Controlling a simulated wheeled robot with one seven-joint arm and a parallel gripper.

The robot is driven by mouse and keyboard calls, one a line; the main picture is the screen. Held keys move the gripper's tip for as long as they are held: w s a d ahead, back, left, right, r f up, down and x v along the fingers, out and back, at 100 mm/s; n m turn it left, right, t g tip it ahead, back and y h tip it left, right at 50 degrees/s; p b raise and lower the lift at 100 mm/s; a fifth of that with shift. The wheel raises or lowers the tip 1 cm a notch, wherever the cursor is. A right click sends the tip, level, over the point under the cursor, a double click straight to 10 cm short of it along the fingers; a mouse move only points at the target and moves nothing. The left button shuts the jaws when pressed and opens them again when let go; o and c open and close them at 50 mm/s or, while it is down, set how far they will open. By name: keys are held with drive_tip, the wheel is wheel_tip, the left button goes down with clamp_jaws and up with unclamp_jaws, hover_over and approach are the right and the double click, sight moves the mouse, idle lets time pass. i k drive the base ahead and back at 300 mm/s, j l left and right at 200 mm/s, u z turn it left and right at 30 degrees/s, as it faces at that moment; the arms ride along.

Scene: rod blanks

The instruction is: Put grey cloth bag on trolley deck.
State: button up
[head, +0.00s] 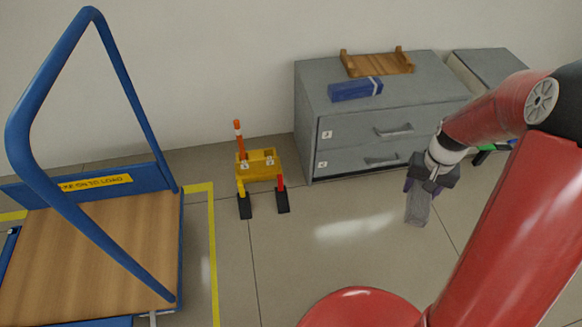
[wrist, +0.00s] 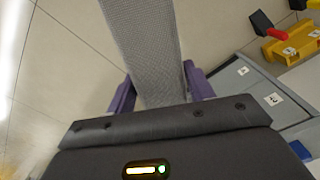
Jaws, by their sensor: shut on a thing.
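The grey cloth bag (head: 417,208) hangs from my gripper (head: 428,184) in the head view, held above the floor in front of the grey drawer cabinet. In the wrist view the bag (wrist: 150,45) is a long grey woven strip between the two purple fingers of my gripper (wrist: 157,88), which are shut on it. The trolley deck (head: 85,255) is a wooden board with a blue frame at the left of the head view, well apart from the bag. Nothing is seen lying on the visible part of the deck.
The trolley's blue handle (head: 40,180) rises over the deck. A yellow stand (head: 260,166) with an orange post is on the floor between trolley and cabinet (head: 365,120). A blue box (head: 355,90) and wooden tray (head: 377,64) sit on the cabinet. The middle floor is clear.

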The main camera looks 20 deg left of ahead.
sight(69, 266)
drive_tip(key=k+j+u, duration=0.2)
drive_tip(key=k+u, duration=0.25)
drive_tip(key=k+j+u, duration=0.45)
drive_tip(key=k, duration=0.15)
drive_tip(key=j+u, duration=0.2)
drive_tip(key=j, duration=0.2)
drive_tip(key=i+j+u, duration=0.25)
drive_tip(key=j, duration=0.15)
drive_tip(key=j+u, duration=0.2)
drive_tip(key=j, duration=0.2)
drive_tip(key=i+j+u, duration=0.25)
drive_tip(key=i+j, duration=0.15)
drive_tip(key=i, duration=0.25)
